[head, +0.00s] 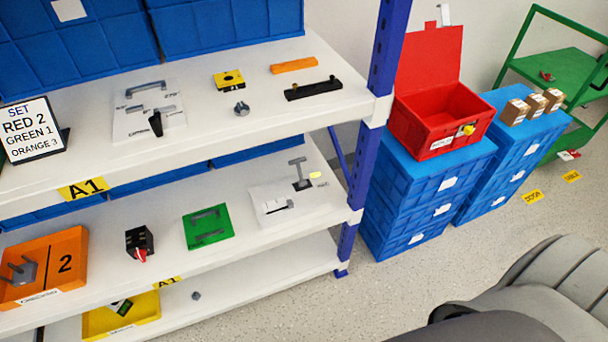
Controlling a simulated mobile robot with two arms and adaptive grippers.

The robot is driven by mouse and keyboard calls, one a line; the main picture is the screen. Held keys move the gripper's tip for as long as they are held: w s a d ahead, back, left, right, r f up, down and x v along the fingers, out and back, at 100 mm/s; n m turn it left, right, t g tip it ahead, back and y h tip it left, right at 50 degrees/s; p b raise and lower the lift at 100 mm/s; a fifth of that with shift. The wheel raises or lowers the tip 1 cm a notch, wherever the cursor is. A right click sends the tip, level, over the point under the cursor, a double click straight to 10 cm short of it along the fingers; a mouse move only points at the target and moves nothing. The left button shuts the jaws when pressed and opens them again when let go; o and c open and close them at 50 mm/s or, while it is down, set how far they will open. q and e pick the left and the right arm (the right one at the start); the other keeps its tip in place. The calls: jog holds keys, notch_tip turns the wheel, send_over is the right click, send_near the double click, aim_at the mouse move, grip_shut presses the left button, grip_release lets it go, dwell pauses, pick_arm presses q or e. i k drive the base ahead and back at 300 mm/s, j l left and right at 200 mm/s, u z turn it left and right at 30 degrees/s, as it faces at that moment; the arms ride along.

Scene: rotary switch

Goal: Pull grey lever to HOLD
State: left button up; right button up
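A grey T-shaped lever (298,169) stands up from a white panel (264,191) at the right end of the middle shelf. A yellow-tipped part sits at its right, and a small slotted block lies at its left. The panel's lettering is too small to read, so I cannot tell which mark is HOLD. Another white panel (122,127) on the upper shelf carries grey handles and a black knob. An orange box (44,259) marked 2 has a grey knob. Neither of my grippers is in view.
A sign (32,128) reads SET RED 2, GREEN 1, ORANGE 3. A green plate (208,240) and a black block lie on the middle shelf. A blue post (378,105) rises at the shelf's right end.

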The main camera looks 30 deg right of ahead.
aim_at(302, 182)
jog(key=z, duration=0.7)
